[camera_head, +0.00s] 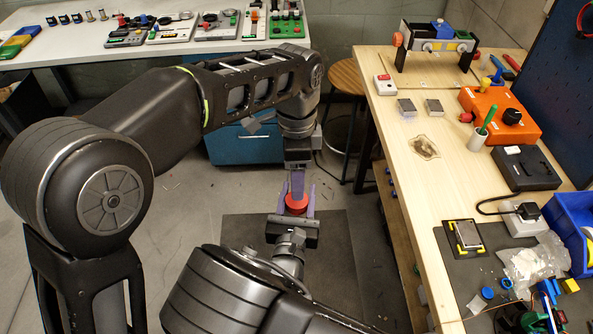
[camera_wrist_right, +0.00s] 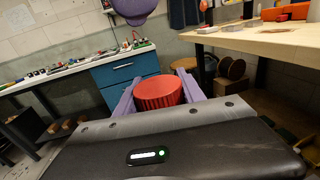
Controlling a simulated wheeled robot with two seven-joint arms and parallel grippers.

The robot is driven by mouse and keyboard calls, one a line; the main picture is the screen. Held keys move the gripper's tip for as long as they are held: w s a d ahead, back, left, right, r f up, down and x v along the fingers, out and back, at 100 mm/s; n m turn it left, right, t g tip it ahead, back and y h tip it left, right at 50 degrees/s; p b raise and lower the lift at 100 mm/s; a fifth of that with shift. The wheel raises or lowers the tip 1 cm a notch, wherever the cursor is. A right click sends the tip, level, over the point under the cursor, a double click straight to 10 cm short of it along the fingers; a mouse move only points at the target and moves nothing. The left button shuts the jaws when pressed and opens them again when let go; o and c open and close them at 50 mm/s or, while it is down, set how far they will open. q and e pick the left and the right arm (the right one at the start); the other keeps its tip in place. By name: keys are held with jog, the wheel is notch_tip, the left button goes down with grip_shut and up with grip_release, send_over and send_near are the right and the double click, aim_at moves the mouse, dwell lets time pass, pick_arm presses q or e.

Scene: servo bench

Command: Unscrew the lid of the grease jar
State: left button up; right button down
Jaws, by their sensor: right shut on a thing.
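The grease jar shows only as its ridged red lid (camera_head: 297,205), and its body is hidden. In the right wrist view the red lid (camera_wrist_right: 158,92) sits between the two purple fingers of my right gripper (camera_wrist_right: 158,98). My right gripper (camera_head: 292,213) is shut on the jar and holds it in the air over the floor. My left gripper (camera_head: 297,186) points down just above the lid. Its purple finger part also shows at the top of the right wrist view (camera_wrist_right: 134,8), apart from the lid. Whether its fingers are spread is unclear.
The wooden bench (camera_head: 425,185) at right carries an orange box (camera_head: 499,114), a blue bin (camera_head: 575,220) and small parts. A white table (camera_head: 75,42) with several fixtures stands at the back left. A round stool (camera_head: 346,78) stands behind. A dark mat (camera_head: 340,255) lies on the floor below.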

pick_arm(q)
jog(key=shift+f, duration=3.9)
jog(key=shift+c, duration=0.5)
grip_shut()
jog(key=shift+o, duration=0.8)
grip_release()
jog(key=shift+r, duration=0.1)
jog(key=shift+r, duration=2.2)
jog(key=shift+c, duration=0.3)
jog(key=shift+r, duration=1.7)
